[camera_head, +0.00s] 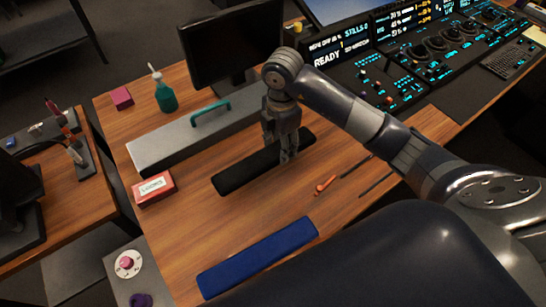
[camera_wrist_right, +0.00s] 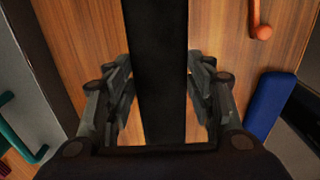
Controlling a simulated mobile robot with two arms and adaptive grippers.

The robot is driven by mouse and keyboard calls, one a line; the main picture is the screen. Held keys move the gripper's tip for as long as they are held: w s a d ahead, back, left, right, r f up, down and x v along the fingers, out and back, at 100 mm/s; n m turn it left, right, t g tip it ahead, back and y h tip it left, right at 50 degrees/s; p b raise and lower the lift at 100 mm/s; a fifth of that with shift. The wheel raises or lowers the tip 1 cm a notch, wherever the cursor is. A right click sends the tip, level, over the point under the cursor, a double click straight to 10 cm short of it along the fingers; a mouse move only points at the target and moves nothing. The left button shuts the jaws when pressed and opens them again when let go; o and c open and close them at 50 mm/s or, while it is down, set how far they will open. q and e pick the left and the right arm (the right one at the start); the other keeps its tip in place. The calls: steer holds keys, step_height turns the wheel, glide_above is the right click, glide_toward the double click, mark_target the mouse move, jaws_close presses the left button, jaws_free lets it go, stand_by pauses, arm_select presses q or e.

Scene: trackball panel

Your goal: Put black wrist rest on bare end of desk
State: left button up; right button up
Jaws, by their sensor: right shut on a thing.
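The black wrist rest (camera_head: 238,176) is a long flat bar on the wooden desk, in front of the grey case. My right gripper (camera_head: 284,155) points down over it and is shut on it, nearer its right end. In the right wrist view the black wrist rest (camera_wrist_right: 158,65) runs lengthwise between the two fingers of my right gripper (camera_wrist_right: 162,88). It looks to be at or just above the desk top; I cannot tell whether it touches. The wooden desk (camera_head: 200,215) has bare wood at its left front. My left gripper is not in view.
A blue bar (camera_head: 258,257) lies at the front. An orange-ended tool (camera_head: 325,184) lies right, before the control panel (camera_head: 400,65).

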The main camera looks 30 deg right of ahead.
mark_target(279, 156)
steer(key=shift+f, duration=0.55)
steer(key=shift+a+f, duration=0.1)
steer(key=shift+f, duration=0.55)
step_height(279, 156, down, 2)
steer(key=shift+f, duration=0.15)
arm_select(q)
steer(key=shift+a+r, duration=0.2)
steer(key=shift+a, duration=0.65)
arm_select(e)
steer(key=shift+f, duration=0.3)
steer(key=o, duration=1.2)
steer(key=shift+f, duration=0.15)
steer(key=shift+c, duration=0.2)
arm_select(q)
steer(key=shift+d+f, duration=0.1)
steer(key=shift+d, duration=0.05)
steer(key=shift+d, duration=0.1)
